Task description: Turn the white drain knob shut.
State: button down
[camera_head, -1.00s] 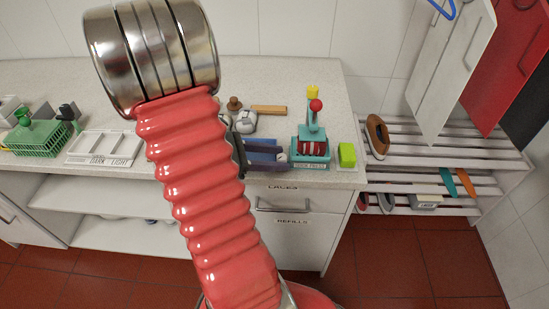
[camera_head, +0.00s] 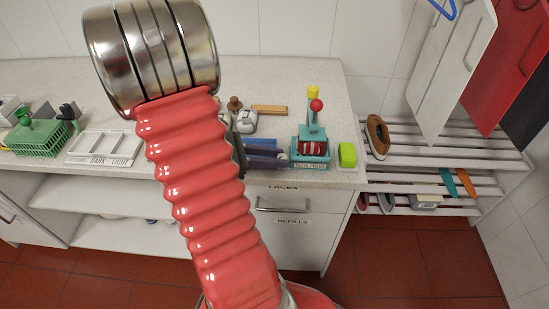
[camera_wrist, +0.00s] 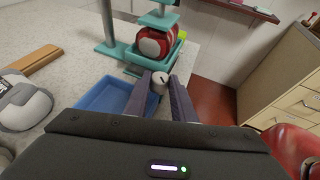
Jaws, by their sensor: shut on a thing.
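The white drain knob (camera_wrist: 157,85) is a small round cap with a dark mark on it, at the right edge of the blue basin (camera_wrist: 100,97). My gripper (camera_wrist: 161,80) has its two dark purple fingers on either side of the knob and is shut on it. In the head view the knob (camera_head: 282,155) shows small at the right end of the gripper's fingers (camera_head: 279,154). My red arm hides the left of that area.
A teal sock press (camera_head: 310,145) with a red ball on its lever stands just beyond the knob. A lime block (camera_head: 347,155) is right of it. Grey shoes (camera_wrist: 22,102) and a wooden bar (camera_wrist: 28,66) lie left of the basin. The counter's front edge is close.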

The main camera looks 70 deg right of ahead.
jog(key=c, duration=2.5)
grip_release()
jog(key=shift+d+m+g+y, duration=0.1)
jog(key=shift+m+g+y, duration=0.3)
jog(key=shift+c, duration=0.2)
jog(key=m+y, duration=0.1)
jog(key=m+g+y, duration=0.1)
jog(key=shift+d+y, duration=0.25)
jog(key=shift+y, duration=0.05)
grip_shut()
jog(key=shift+d+m+y, duration=0.2)
jog(key=shift+m+y, duration=1.3)
jog(key=shift+y, duration=0.2)
jog(key=o, duration=1.1)
grip_release()
jog(key=shift+c, duration=0.2)
jog(key=shift+w, duration=0.15)
jog(key=v, duration=1.3)
jog(key=shift+w+f, duration=0.1)
jog(key=shift+w, duration=0.25)
